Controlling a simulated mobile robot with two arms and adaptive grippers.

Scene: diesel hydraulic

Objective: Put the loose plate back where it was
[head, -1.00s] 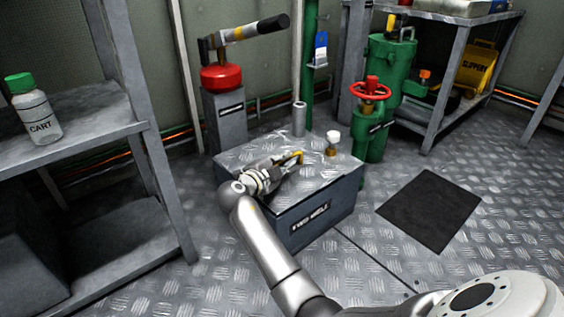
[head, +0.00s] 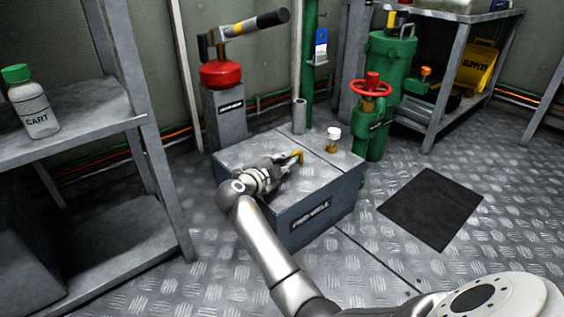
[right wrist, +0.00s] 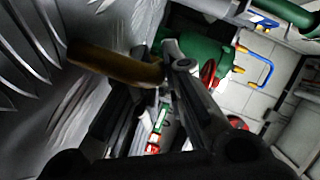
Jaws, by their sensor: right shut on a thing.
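The loose plate (head: 248,149) is a grey tread-pattern plate on top of the dark box marked as a well (head: 318,210). It lies about level there, beside a narrower plate strip (head: 340,160), with a thin seam between them. Its yellow handle (head: 298,157) stands up near my right gripper (head: 290,161). The right gripper is shut on the handle. In the right wrist view the handle (right wrist: 110,66) runs to the fingertips (right wrist: 163,72), and the plate (right wrist: 45,110) fills the left side. The arm hides part of the plate, so I cannot tell whether it is fully seated. My left gripper is out of view.
A small white-capped brass fitting (head: 333,138) stands on the strip. Behind the box are a red hand pump (head: 222,75) and a green valve with a red wheel (head: 371,85). A shelf (head: 90,130) is at left. A black mat (head: 432,208) lies on open floor at right.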

